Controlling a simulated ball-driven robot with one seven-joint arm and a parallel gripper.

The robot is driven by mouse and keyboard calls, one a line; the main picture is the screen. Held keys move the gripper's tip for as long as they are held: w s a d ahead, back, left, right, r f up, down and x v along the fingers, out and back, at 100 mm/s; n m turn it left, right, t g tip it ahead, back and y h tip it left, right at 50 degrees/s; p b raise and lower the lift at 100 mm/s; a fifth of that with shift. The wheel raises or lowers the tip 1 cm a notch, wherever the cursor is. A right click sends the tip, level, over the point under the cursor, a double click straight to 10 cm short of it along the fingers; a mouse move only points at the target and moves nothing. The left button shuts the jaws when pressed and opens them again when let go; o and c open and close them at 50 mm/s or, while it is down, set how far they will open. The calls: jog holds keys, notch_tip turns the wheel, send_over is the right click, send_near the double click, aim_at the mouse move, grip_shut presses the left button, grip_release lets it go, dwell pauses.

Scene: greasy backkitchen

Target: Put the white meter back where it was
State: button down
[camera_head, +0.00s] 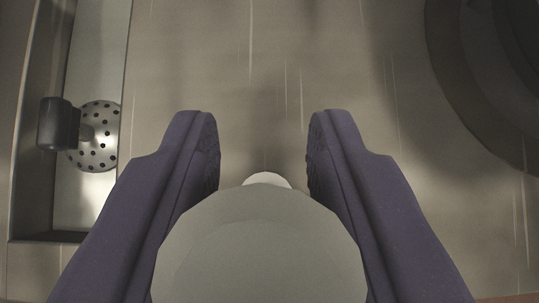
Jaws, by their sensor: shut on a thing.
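The white meter (262,245) shows as a rounded, pale grey-white body at the bottom middle of the head view, with a small white tip (267,180) at its far end. My gripper (263,150) has two dark purple fingers, one on each side of the meter. It is shut on the meter, and the fingertips reach past its far end with a gap between them. The meter's near part is cut off by the bottom edge of the picture. I cannot tell how high it is above the surface.
A worn, scratched metal surface (270,60) lies beyond the fingertips, bare in the middle. At left is a tray-like recess (22,200) with a perforated round metal tool (97,150) with a dark handle. A large dark round object (470,90) is at the upper right.

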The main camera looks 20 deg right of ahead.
jog(key=shift+r, duration=0.15)
jog(key=c, duration=0.8)
grip_release()
